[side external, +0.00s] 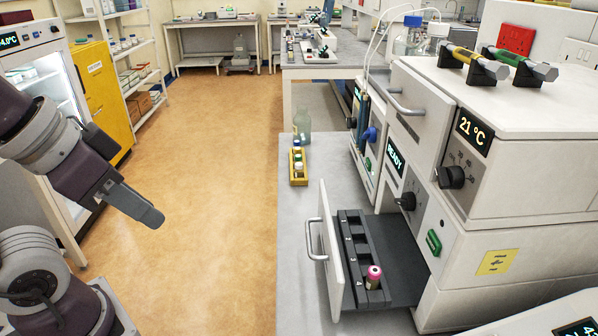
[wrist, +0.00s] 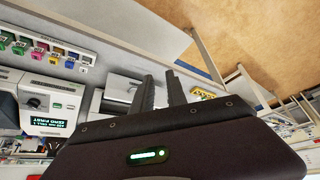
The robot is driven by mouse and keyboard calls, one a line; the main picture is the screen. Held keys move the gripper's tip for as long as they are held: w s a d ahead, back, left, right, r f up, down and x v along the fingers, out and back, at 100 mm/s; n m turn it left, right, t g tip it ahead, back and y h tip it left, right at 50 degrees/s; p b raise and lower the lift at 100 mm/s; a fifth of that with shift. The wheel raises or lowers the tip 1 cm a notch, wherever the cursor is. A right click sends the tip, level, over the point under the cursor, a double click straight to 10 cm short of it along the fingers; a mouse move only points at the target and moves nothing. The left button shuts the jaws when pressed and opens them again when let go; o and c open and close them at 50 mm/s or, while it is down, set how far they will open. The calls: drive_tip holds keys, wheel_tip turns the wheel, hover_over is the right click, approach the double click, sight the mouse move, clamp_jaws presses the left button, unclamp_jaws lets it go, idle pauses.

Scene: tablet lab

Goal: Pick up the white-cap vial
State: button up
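A small yellow rack (side external: 299,180) stands on the bench in the side view, with a few small vials (side external: 298,157) in a row in it. Caps there look green and whitish, but they are too small to tell for sure which is the white-cap vial. A pink-capped vial (side external: 374,272) stands in the open drawer, by the slot marked 4. My gripper (side external: 150,218) is in the air over the floor at the left, well away from the rack and drawer. In the wrist view its two fingers (wrist: 162,90) are apart with nothing between them.
The open drawer (side external: 335,262) with its front handle sticks out from a white instrument (side external: 475,215). A clear bottle (side external: 302,122) stands behind the rack. A glass-front fridge (side external: 40,80) and yellow cabinet (side external: 100,85) stand at left. The floor (side external: 210,200) between is clear.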

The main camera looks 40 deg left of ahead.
idle(0.3)
drive_tip(key=shift+o, duration=1.4)
